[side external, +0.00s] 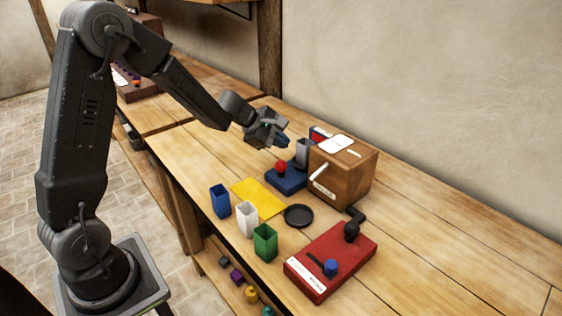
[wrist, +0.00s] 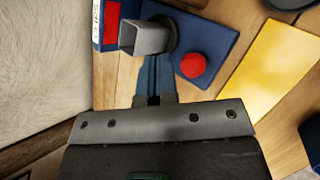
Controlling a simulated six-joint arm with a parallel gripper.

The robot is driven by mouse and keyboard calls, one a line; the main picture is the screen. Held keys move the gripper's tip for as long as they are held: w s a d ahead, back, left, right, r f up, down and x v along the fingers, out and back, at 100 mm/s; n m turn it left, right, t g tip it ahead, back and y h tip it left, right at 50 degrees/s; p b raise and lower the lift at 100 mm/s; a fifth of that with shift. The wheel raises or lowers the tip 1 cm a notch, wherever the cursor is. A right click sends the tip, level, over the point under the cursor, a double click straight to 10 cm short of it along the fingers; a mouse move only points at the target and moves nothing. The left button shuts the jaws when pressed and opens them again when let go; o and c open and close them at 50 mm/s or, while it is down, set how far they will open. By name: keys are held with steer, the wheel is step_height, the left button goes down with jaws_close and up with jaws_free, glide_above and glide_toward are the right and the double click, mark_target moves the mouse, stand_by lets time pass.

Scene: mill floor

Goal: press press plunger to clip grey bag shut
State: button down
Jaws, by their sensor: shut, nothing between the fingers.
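The press has a blue base (side external: 287,180) with a red round plunger (side external: 281,167) on it. In the wrist view, the base (wrist: 222,28) and the plunger (wrist: 193,65) lie ahead of my fingers, the plunger to their right. The grey bag (side external: 302,150) stands upright and open-topped at the press, beside a black round part. In the wrist view, the grey bag (wrist: 143,38) is just beyond my fingertips. My gripper (side external: 284,141) is shut and empty, above the table at the press's far-left side. Its shut fingers (wrist: 155,66) appear below the bag; contact is unclear.
A wooden box (side external: 352,175) with a white lever stands right of the press. Blue (side external: 220,202), white (side external: 247,220) and green (side external: 264,243) bags, a yellow sheet (side external: 262,200), a black dish (side external: 298,216) and a red crank device (side external: 330,263) occupy the front. The wall stands behind.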

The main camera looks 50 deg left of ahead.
mark_target(281, 163)
steer(key=shift+f, duration=1.4)
stand_by(1.0)
steer(key=shift+f, duration=0.4)
steer(key=shift+f, duration=1)
stand_by(0.8)
steer(key=shift+r, duration=1.4)
steer(key=shift+r, duration=2.5)
